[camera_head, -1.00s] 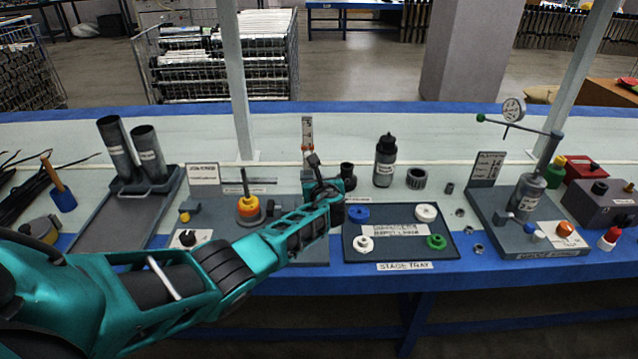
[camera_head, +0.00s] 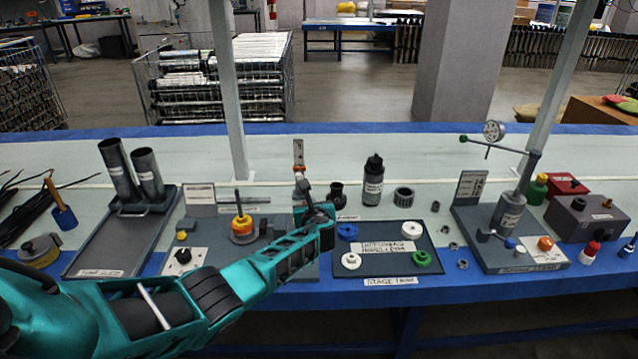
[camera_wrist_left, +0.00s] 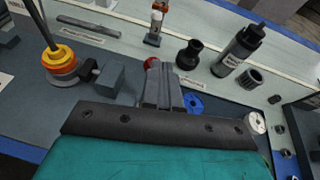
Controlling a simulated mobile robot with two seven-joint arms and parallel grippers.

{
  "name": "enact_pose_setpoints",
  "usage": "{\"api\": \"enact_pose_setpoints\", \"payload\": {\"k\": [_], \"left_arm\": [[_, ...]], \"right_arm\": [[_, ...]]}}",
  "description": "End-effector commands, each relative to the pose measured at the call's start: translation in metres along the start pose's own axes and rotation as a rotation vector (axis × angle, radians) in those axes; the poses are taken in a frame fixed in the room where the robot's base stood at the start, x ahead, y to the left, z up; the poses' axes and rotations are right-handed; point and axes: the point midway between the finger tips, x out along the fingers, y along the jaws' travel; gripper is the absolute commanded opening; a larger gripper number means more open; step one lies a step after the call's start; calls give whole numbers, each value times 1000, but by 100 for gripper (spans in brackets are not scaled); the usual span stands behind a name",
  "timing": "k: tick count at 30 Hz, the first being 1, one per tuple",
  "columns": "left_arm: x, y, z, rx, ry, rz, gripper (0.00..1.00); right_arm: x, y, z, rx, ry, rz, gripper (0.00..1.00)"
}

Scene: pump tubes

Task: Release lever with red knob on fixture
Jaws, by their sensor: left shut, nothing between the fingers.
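The fixture (camera_head: 222,262) is a grey plate carrying an orange and yellow ring stack (camera_head: 242,228) with an upright rod. In the left wrist view the stack (camera_wrist_left: 62,64) stands at upper left, with a grey block (camera_wrist_left: 108,78) beside it. The red knob (camera_wrist_left: 152,63) shows just beyond my left fingertips, partly covered by them; its lever is hidden, and I cannot tell whether the fingers touch it. My left gripper (camera_head: 304,187) is over the fixture's right side, shut and empty; its fingers also show in the wrist view (camera_wrist_left: 161,72). My right gripper is out of view.
The stage tray (camera_head: 432,252) with white, blue and green parts lies right of my gripper. A black bottle (camera_head: 373,180) and dark cup (camera_head: 337,194) stand behind. A gauge stand (camera_head: 505,210) is further right, and a tube rack (camera_head: 105,240) is left.

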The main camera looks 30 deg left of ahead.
Motion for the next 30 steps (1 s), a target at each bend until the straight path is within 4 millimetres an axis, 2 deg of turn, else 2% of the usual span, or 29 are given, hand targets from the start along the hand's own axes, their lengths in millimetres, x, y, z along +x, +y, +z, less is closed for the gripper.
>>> {"api": "enact_pose_setpoints", "payload": {"k": [1, 7, 19, 30], "left_arm": [[-11, -3, 18, -3, -4, -4, 0], [-34, -6, 41, -3, -3, -4, 0], [-60, -11, 68, -2, -4, -2, 0], [-64, -11, 71, -1, -2, -2, 0]], "right_arm": [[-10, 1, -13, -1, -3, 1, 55], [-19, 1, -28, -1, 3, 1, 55], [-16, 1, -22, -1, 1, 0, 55], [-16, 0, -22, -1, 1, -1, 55]]}}
